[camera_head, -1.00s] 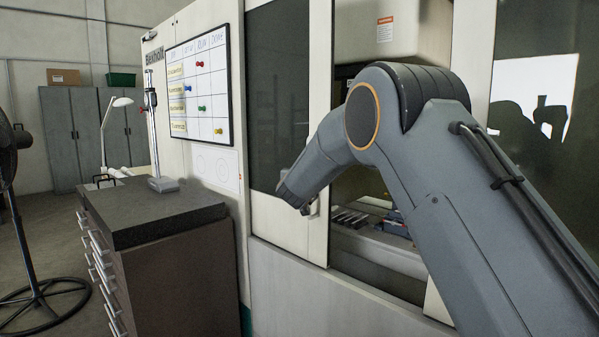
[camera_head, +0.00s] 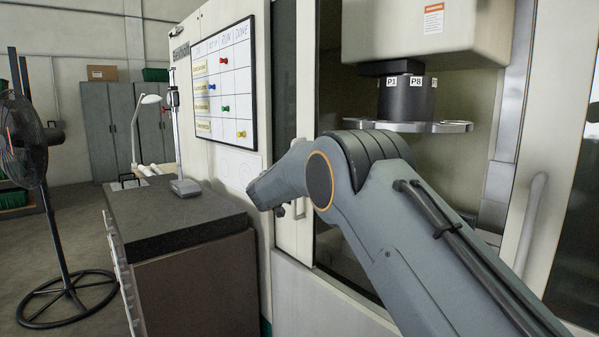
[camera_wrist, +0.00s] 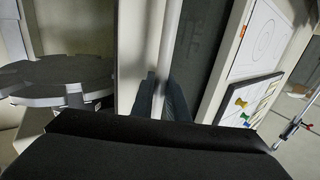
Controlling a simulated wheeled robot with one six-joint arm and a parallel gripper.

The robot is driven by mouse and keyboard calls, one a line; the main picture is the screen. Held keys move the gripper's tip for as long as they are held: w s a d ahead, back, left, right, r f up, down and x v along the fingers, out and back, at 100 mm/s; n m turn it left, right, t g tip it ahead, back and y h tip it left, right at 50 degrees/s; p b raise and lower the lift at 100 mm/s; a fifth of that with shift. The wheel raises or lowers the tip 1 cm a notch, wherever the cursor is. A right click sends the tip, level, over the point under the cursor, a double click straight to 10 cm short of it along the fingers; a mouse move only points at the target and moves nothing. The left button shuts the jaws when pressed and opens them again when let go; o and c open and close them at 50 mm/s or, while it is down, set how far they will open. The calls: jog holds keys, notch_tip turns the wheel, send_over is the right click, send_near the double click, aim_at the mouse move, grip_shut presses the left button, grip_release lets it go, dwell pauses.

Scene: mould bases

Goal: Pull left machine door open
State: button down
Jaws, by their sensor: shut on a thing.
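The left machine door (camera_head: 306,90) is a pale frame with a dark glass pane (camera_head: 284,80). It stands slid to the left, with a wide opening to its right into the machine. In the wrist view, the door's upright handle bar (camera_wrist: 170,45) runs between the two fingers of my gripper (camera_wrist: 162,98), which is shut on it. In the head view my gripper (camera_head: 280,210) is at the door's lower handle area, mostly hidden behind my wrist.
The right door (camera_head: 575,210) has its own handle (camera_head: 530,222). Inside the opening hangs a tool carousel (camera_head: 405,98). A fan (camera_head: 50,230) stands farther left.

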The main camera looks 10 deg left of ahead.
jog(key=c, duration=1.7)
grip_release()
jog(key=shift+s, duration=0.15)
jog(key=shift+s+a+b, duration=0.2)
jog(key=shift+s+b, duration=1)
jog(key=shift+s, duration=2.6)
